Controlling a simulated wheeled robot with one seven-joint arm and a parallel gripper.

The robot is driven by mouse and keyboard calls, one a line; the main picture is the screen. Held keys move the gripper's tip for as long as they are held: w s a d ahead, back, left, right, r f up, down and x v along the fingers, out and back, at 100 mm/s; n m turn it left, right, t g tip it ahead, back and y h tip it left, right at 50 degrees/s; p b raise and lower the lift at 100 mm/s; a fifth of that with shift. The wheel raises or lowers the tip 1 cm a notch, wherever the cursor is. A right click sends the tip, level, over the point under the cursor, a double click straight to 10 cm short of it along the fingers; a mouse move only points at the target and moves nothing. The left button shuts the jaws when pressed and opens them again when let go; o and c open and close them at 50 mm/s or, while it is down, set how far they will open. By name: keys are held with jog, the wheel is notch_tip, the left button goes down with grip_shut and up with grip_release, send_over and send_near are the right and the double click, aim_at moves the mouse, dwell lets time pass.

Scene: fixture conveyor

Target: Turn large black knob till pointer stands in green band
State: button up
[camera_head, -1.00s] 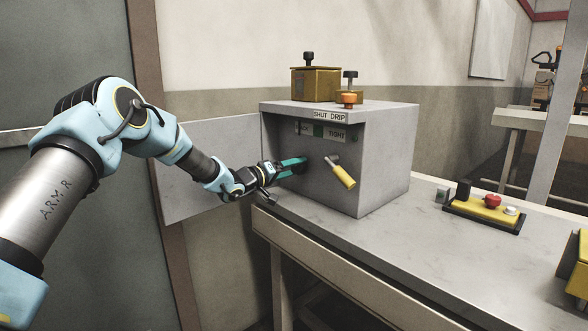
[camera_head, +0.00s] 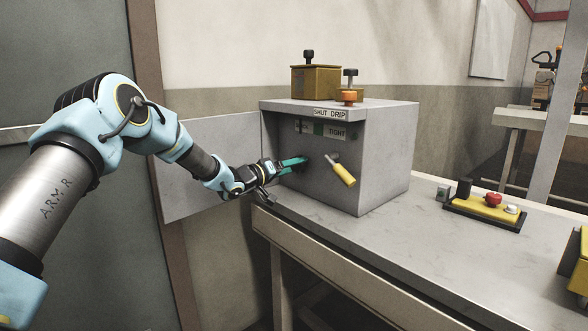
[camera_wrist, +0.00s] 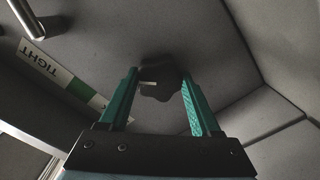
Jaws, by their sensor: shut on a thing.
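The large black knob (camera_wrist: 163,88) is on the grey front panel of the box, between the two teal fingers of my gripper (camera_wrist: 160,80). A short pale pointer mark (camera_wrist: 148,84) shows on the knob's left side in the wrist view. In the head view my gripper (camera_head: 292,162) reaches the panel from the left and mostly hides the knob. A label strip above has a green band (camera_head: 318,129) with TIGHT (camera_head: 337,133) to its right. The band also shows in the wrist view (camera_wrist: 82,90), left of the fingers. I cannot tell whether the pointer lines up with it.
A yellow-handled lever (camera_head: 343,173) sticks out close to the right of my gripper. A SHUT DRIP label (camera_head: 330,115) and an orange knob (camera_head: 349,96) are above. A yellow button panel (camera_head: 487,210) lies on the bench at right. An open panel door (camera_head: 205,165) stands behind my wrist.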

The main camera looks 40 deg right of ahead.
jog(key=m+b, duration=0.1)
jog(key=m, duration=0.1)
jog(key=m+b, duration=0.1)
jog(key=m, duration=0.1)
jog(key=m+b, duration=0.2)
jog(key=m, duration=0.1)
jog(key=shift+f, duration=0.25)
jog(key=m+b, duration=0.4)
jog(key=m, duration=0.2)
jog(key=shift+w+m, duration=0.1)
jog(key=shift+m, duration=0.2)
jog(key=m+b, duration=0.3)
jog(key=shift+m, duration=0.3)
jog(key=m+b, duration=0.3)
jog(key=shift+m, duration=0.3)
jog(key=shift+w+r+m+b, duration=0.1)
jog(key=shift+r+m+b, duration=0.05)
jog(key=shift+m+b, duration=2.4)
jog(key=shift+m, duration=0.25)
jog(key=o, duration=1.4)
jog(key=shift+r, duration=0.15)
jog(key=shift+c, duration=0.2)
